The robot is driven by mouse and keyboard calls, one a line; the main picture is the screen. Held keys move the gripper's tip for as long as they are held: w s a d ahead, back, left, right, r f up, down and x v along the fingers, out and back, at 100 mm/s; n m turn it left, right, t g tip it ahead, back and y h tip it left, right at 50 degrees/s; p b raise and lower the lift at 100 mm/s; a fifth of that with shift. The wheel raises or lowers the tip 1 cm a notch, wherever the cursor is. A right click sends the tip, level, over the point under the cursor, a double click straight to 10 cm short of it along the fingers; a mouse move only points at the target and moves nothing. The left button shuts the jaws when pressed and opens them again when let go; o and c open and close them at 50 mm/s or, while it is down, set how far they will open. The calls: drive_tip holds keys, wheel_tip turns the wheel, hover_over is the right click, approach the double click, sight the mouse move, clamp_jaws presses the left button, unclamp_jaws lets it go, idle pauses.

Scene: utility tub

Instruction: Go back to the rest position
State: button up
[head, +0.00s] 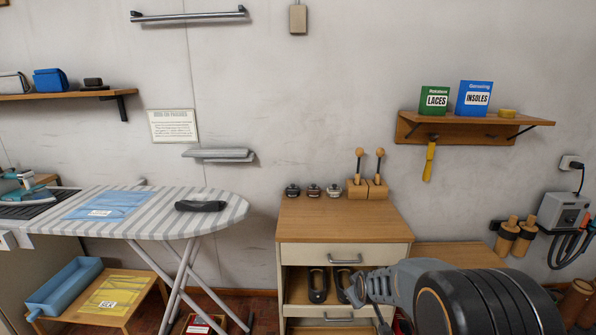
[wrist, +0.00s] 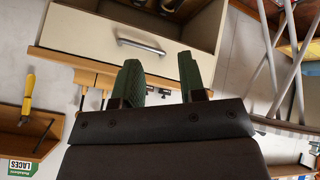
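My gripper (wrist: 160,78) shows in the wrist view with its two green fingers apart and nothing between them. In the head view my arm reaches in from the lower right, and its end is in front of the wooden cabinet (head: 345,255). The fingers are hard to make out in that view. The wrist view is turned over, with the cabinet's drawer front (wrist: 110,38) and its metal handle beyond the fingers. No held object shows.
A striped ironing board (head: 165,225) stands left of the cabinet. On the cabinet top are several dark small items and shoe trees (head: 358,185). A wall shelf (head: 470,120) holds boxes at right. A low stool (head: 105,298) with a blue tray (head: 65,285) stands lower left.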

drive_tip(key=s+a+r+m+g+p, duration=0.1)
drive_tip(key=s+r+m+g+p, duration=0.3)
drive_tip(key=s+r+p, duration=0.6)
drive_tip(key=s+r+m, duration=0.2)
drive_tip(key=s+r, duration=1)
drive_tip(key=s, duration=0.2)
drive_tip(key=shift+w, duration=0.1)
